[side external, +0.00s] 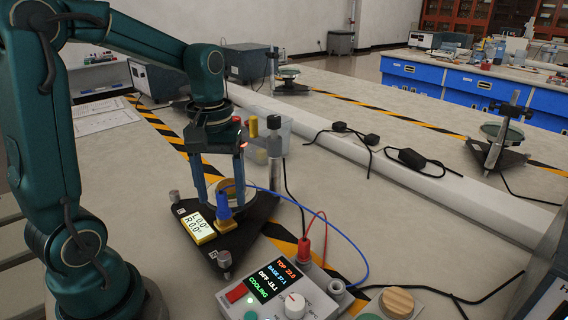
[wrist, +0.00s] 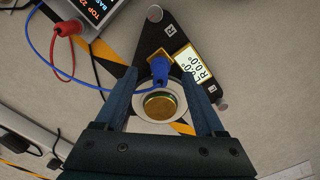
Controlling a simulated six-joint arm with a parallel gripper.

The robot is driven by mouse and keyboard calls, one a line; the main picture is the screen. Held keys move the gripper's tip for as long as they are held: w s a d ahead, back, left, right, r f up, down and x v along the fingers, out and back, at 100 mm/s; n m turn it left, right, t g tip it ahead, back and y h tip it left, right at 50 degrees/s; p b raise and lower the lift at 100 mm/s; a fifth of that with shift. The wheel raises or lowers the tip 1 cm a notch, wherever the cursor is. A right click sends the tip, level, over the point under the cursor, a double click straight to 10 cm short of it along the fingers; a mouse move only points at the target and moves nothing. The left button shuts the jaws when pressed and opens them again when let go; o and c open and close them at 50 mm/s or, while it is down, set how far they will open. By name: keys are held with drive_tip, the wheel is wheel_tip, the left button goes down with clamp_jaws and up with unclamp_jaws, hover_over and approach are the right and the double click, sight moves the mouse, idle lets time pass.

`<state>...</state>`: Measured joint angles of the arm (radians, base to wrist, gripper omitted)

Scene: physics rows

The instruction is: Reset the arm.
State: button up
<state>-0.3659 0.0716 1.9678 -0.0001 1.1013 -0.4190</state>
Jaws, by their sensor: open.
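My gripper (side external: 221,192) is open, its two blue fingers pointing down over a black triangular stand (side external: 262,208). In the wrist view my gripper (wrist: 158,68) has its fingers spread on either side of a round brass piece (wrist: 160,104) in a pale ring. A blue plug (wrist: 159,69) with a blue wire shows near the fingertips; it also shows in the side view (side external: 223,206). Nothing is visibly held. Whether the fingers touch the ring or plug I cannot tell.
A lit level display (side external: 198,228) sits on the stand. A control box (side external: 270,292) reading COOLING is in front, joined by red and blue wires. A wooden-topped disc (side external: 397,302) lies front right. Black cables cross the bench at right.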

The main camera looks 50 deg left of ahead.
drive_tip(key=shift+r, duration=3.25)
drive_tip(key=shift+d+r, duration=0.25)
drive_tip(key=s+d+f+m+t, duration=0.3)
drive_tip(key=s+d+m+t, duration=0.2)
drive_tip(key=m, duration=0.4)
drive_tip(key=s+d, duration=0.1)
drive_tip(key=d, duration=0.1)
drive_tip(key=shift+s+d+t, duration=0.25)
drive_tip(key=shift+d+t, duration=0.05)
drive_tip(key=shift+d, duration=0.1)
